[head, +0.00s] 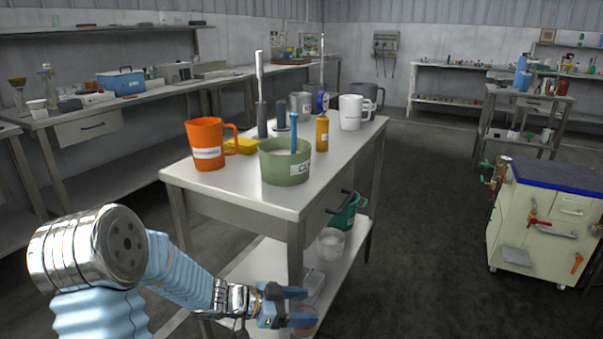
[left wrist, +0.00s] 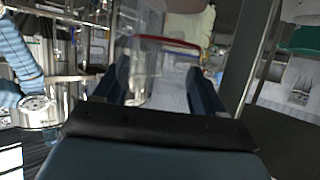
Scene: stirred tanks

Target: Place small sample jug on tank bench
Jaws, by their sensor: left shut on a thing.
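My left gripper (head: 298,307) is low in the head view, beside the lower shelf of the middle bench. It is shut on a clear jug with a red rim (left wrist: 148,75), which shows between the fingers in the left wrist view. In the head view the gripper mostly hides this jug. I cannot tell for sure which bench is the tank bench. My right gripper is not in view.
The lower shelf (head: 262,265) holds a clear beaker (head: 331,243) and a green jug (head: 346,215). Tall rods (head: 260,90) stand on the top. A cream cabinet (head: 540,225) stands right, with open floor between.

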